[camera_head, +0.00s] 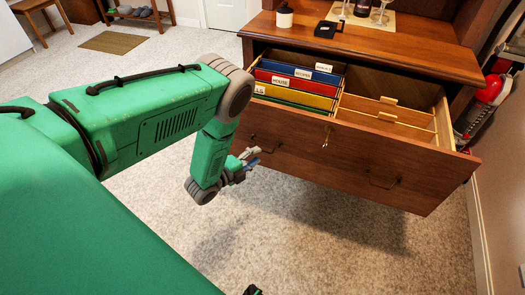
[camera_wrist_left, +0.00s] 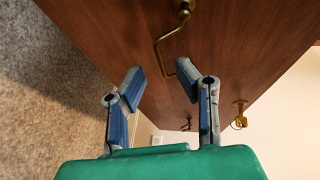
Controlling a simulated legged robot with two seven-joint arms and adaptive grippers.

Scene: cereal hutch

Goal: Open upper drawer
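The upper drawer (camera_head: 340,150) of the wooden hutch stands pulled out, showing hanging files inside. Its brown front fills much of the left wrist view (camera_wrist_left: 245,45). A thin brass handle (camera_wrist_left: 157,50) is on the front; in the head view my gripper partly hides the left handle, and the right handle (camera_head: 385,183) is clear. My left gripper (camera_head: 250,160) is in front of the drawer's left part. In the wrist view its blue-padded fingers (camera_wrist_left: 158,80) are apart, with the handle near the gap between the tips; I cannot tell whether they touch.
A key (camera_head: 326,137) hangs at the drawer's front and also shows in the wrist view (camera_wrist_left: 240,115). The hutch top (camera_head: 400,50) holds a jar, a bottle and glasses. Carpet (camera_head: 290,240) before the drawer is clear.

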